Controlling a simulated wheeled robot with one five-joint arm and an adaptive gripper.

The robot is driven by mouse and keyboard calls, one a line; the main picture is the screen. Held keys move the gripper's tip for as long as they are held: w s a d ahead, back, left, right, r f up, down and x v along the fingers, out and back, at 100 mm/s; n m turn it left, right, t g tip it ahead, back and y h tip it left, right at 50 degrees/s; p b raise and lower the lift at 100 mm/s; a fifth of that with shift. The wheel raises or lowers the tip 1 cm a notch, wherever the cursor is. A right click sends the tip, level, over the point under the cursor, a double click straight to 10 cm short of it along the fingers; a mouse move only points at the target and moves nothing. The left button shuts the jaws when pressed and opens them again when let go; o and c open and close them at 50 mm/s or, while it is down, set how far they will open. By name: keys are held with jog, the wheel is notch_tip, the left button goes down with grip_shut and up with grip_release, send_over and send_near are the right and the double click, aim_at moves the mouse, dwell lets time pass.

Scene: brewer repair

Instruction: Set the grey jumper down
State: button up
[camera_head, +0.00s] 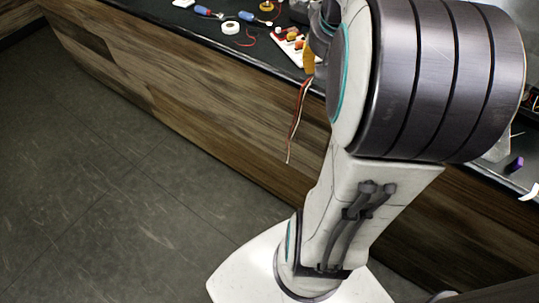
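I cannot make out a grey jumper in the camera_head view. My arm fills the middle and right and covers part of the bench. Only a dark sliver near my arm's far end shows past the left side of the big joint. My fingertips are hidden, so I cannot see whether they hold anything. A bundle of red, white and dark wires (297,118) hangs over the bench's front edge, just left of my arm. An orange-yellow piece (308,60) is above the wires, and I cannot tell what it is attached to.
The dark bench top (180,22) holds screwdrivers (249,16), a white tape roll (231,27), and a white tray (281,42) with small coloured parts. A purple block (515,164) lies at the right. Open tiled floor (110,170) is at the left.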

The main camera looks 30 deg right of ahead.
jog(key=s+a+f+n, duration=0.2)
jog(key=s+a, duration=0.1)
jog(key=a, duration=0.4)
jog(key=s+a+f+n+y, duration=0.1)
jog(key=s+a+f+n, duration=0.1)
jog(key=a, duration=0.5)
jog(key=s+a+f+n+y, duration=0.1)
jog(key=s+a+f+n, duration=0.1)
jog(key=a, duration=0.5)
jog(key=shift+s+n, duration=0.7)
jog(key=shift+s, duration=0.3)
jog(key=shift+d+r, duration=0.1)
jog(key=shift+d, duration=0.1)
